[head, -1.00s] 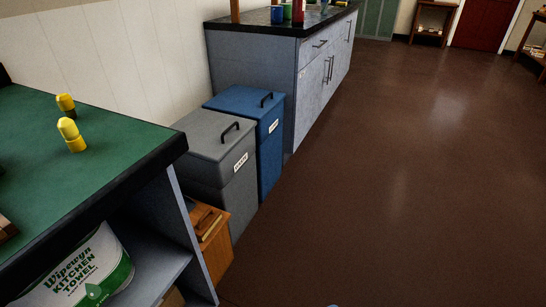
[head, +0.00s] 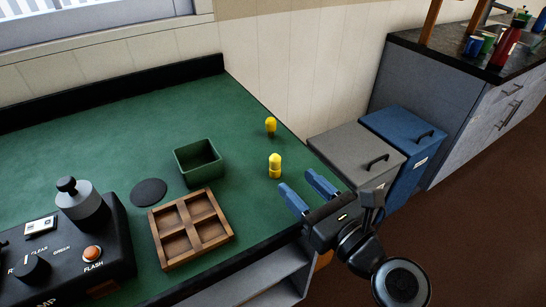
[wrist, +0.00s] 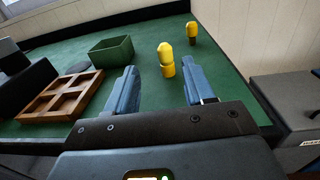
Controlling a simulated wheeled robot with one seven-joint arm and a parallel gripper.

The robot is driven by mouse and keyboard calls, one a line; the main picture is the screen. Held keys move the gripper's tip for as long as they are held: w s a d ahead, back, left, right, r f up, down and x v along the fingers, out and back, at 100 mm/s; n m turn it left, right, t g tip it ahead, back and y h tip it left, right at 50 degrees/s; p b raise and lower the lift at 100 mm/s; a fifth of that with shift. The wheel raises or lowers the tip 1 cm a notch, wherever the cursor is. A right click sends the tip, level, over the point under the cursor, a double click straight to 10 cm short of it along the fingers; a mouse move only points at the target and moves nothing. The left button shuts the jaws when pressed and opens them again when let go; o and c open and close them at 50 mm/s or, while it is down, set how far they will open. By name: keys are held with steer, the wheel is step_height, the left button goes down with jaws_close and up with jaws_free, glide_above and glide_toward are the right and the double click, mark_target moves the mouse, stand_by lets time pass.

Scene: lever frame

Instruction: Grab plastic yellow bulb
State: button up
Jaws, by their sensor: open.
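Two yellow bulbs stand upright on the green tabletop (head: 110,130). The nearer bulb (head: 275,166) has a yellow base. The farther bulb (head: 270,125) has a dark base and stands close to the wall. In the wrist view the nearer bulb (wrist: 166,58) appears between my finger tips, beyond them, and the farther bulb (wrist: 192,33) is up and to the right. My gripper (head: 303,187) is open and empty, with blue fingers. It is over the table's right edge, apart from both bulbs.
A green square bin (head: 198,162), a dark round pad (head: 149,192) and a wooden four-compartment tray (head: 191,228) lie left of the bulbs. A black lamp-testing box (head: 75,258) is at lower left. Grey (head: 345,150) and blue (head: 400,130) lidded bins stand beyond the table's right edge.

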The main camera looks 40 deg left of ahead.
mark_target(278, 160)
steer(key=x, duration=0.4)
steer(key=shift+w+f+x, duration=0.1)
steer(key=shift+w+x, duration=0.05)
steer(key=shift+x, duration=1.35)
steer(key=shift+w+f+x, duration=0.15)
steer(key=shift+x, duration=1.35)
steer(key=shift+d, duration=0.1)
jaws_close()
